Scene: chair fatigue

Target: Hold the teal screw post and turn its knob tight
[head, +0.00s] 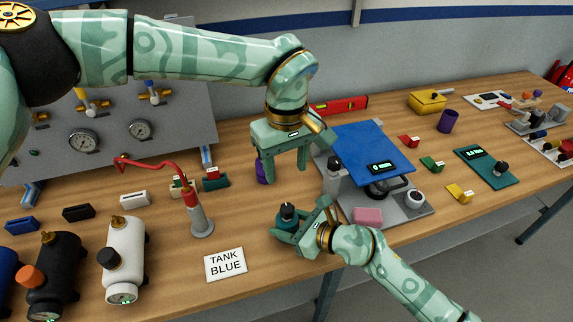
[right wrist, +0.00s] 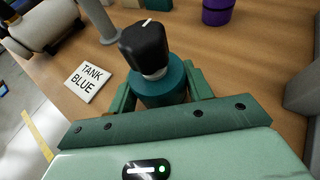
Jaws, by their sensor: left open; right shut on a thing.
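The teal screw post (head: 285,225) stands on the wooden table near its front edge, with a black knob (head: 288,211) on top. In the right wrist view the post (right wrist: 160,85) is a teal cylinder, and its knob (right wrist: 144,46) has a white mark. My right gripper (head: 288,235) is shut around the post from the right, low down. The wrist view shows its fingers (right wrist: 162,92) on both sides of the post. My left gripper (head: 287,170) is open, pointing down above and behind the knob, apart from it and empty.
A "TANK BLUE" card (head: 225,263) lies left of the post. A grey stand with a red hose (head: 200,215) is behind it. A purple cup-like thing (head: 261,171) is partly hidden by my left gripper. A blue-topped device (head: 370,150) and a pink block (head: 367,216) are to the right.

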